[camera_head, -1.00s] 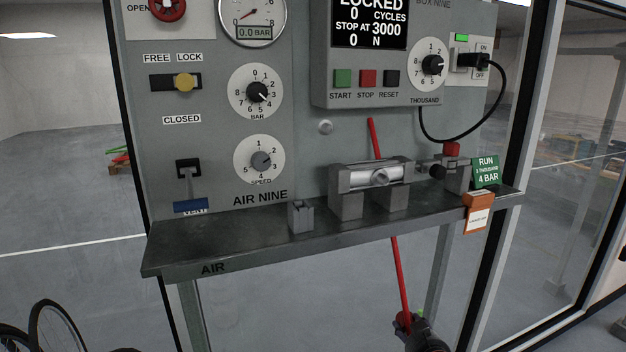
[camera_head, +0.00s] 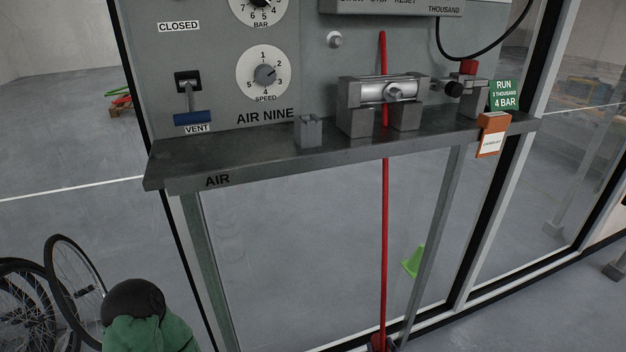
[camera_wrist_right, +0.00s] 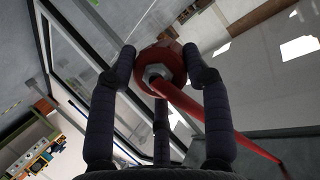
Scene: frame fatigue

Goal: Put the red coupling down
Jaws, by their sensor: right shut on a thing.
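The red coupling (camera_wrist_right: 160,66), a red ring around a metal nut with a red hose (camera_wrist_right: 215,120) running from it, sits between the dark fingers of my right gripper (camera_wrist_right: 165,68) in the right wrist view. The gripper is shut on it. In the head view my right gripper (camera_head: 381,344) is low at the bottom edge, well below the shelf, mostly cut off. The red hose (camera_head: 385,230) rises almost straight up from it, passing the shelf and the clamped cylinder (camera_head: 385,92). My left gripper is not in view.
The grey shelf (camera_head: 240,165) carries a small block (camera_head: 308,131) and the cylinder's mount. An orange tag (camera_head: 491,134) hangs at its right. A dark-topped, green-clad figure (camera_head: 140,320) is at lower left beside bicycle wheels (camera_head: 75,280).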

